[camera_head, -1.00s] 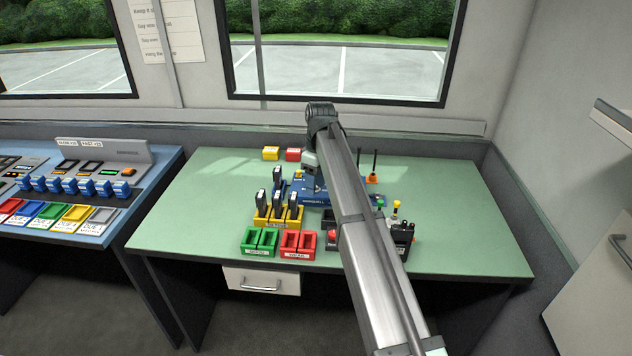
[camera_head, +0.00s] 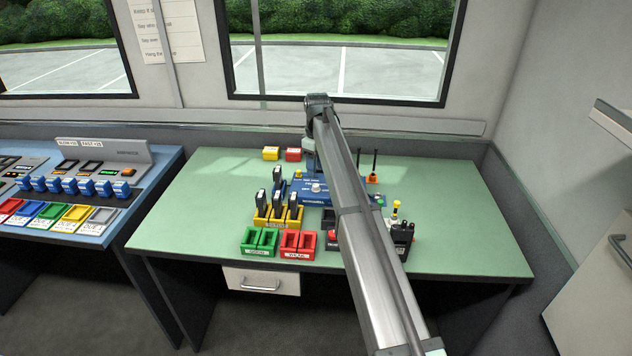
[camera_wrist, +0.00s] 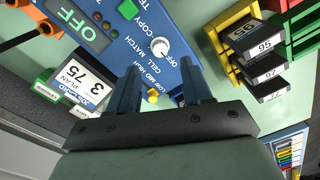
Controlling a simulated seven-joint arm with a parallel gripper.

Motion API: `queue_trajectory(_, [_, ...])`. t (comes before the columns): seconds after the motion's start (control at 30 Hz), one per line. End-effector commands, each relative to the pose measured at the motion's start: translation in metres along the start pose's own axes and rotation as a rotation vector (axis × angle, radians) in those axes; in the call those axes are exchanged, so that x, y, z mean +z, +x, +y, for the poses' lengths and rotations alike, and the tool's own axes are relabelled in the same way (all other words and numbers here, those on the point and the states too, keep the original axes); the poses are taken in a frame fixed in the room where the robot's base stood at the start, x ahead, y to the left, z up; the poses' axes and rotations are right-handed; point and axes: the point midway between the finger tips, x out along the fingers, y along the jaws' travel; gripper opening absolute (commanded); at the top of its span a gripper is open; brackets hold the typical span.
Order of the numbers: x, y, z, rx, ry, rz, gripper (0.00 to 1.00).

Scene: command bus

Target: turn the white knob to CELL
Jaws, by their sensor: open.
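The white knob (camera_wrist: 160,47) is on the blue panel (camera_wrist: 105,20) in the wrist view, with OFF, CELL, MATCH and COPY printed around it. Its pointer mark is too small to read for certain. In the head view the knob (camera_head: 316,188) sits on the blue unit (camera_head: 335,199). My gripper (camera_wrist: 163,75) is open and empty, its two blue-grey fingers apart on the near side of the knob and not touching it. A small yellow knob (camera_wrist: 153,97) shows between the fingers.
Green (camera_head: 259,241) and red (camera_head: 298,244) racks stand in front. Black antennas (camera_head: 374,160) rise behind, right of my arm. The table's left part is clear.

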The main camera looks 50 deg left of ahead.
Motion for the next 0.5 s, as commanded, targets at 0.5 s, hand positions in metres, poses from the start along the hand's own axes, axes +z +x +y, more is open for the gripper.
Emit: queue_trajectory(0.5, [0.0,0.061,0.0,0.0,0.0,0.0,0.5])
